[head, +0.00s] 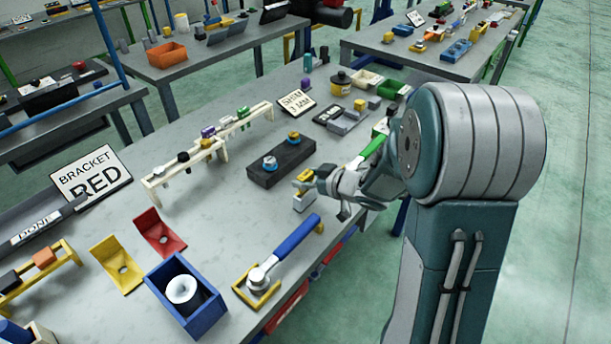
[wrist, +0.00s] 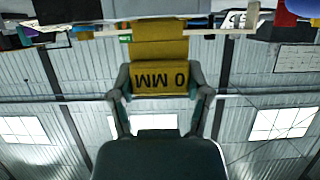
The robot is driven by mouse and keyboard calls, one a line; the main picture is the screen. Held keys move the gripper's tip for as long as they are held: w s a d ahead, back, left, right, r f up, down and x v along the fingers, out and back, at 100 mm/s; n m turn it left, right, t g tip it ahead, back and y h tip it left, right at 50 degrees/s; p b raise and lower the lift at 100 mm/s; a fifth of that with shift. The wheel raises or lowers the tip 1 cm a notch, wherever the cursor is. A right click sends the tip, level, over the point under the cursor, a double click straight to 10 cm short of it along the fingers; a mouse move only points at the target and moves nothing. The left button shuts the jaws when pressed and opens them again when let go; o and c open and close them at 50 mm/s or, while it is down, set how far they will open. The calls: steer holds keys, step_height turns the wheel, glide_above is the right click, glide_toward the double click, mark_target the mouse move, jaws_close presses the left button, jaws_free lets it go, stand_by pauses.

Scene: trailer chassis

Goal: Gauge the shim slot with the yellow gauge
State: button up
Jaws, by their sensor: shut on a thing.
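My gripper (head: 322,186) is shut on the yellow gauge (head: 304,176), over the near edge of the bench. In the wrist view the gauge (wrist: 160,77) sits between both fingers, with upside-down lettering that seems to read "0 MM". A small light-grey block (head: 304,202) shows directly below the gauge in the head view; I cannot tell whether they touch. A grey stepped piece (head: 349,121) lies further back and may hold the shim slot; the slot itself is not clear. A sign starting "SHIM" (head: 296,102) stands left of it.
A black block (head: 282,162) with two round knobs lies just left of my gripper. A blue-handled tool (head: 283,253) rests in a yellow cradle nearer. A cream rack (head: 207,150), a blue box (head: 186,296) and a "BRACKET RED" sign (head: 90,181) stand left. Bare bench lies between.

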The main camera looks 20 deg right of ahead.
steer(key=shift+f, duration=0.85)
stand_by(1.1)
steer(key=shift+r, duration=4)
